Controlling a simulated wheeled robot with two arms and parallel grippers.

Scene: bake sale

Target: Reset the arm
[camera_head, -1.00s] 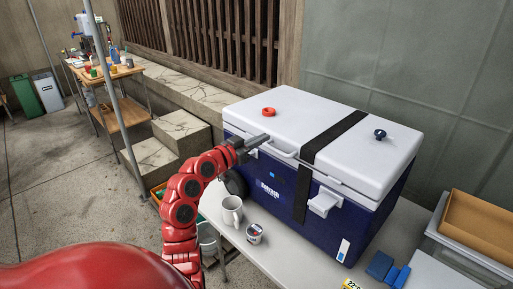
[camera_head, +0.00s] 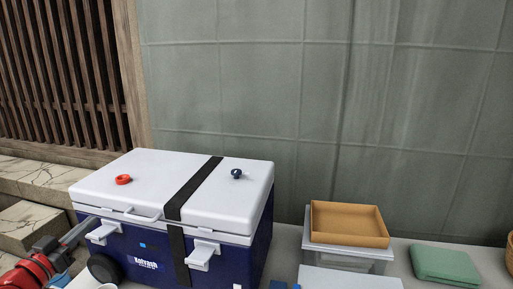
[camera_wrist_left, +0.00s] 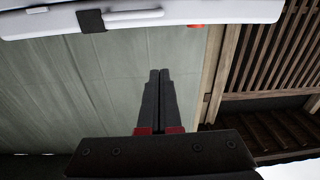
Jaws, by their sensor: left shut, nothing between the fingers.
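My left arm comes in at the lower left of the head view, red with dark joints. Its gripper (camera_head: 92,222) is shut and empty, its fingers pointing up and right, close to the left front latch of a blue and white cooler (camera_head: 150,262); I cannot tell whether they touch. In the left wrist view, the two dark fingers (camera_wrist_left: 159,74) lie together with nothing between them. The cooler's white lid (camera_wrist_left: 190,12) crosses the top of that view, apart from the fingers in the picture. My right gripper is not in view.
The cooler's lid carries a red ring (camera_head: 123,180), a dark blue knob (camera_head: 236,174) and a black strap (camera_head: 192,190). To its right are an orange-brown tray (camera_head: 348,222) on a clear bin and a folded green cloth (camera_head: 445,264). A grey wall (camera_head: 300,100) stands behind.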

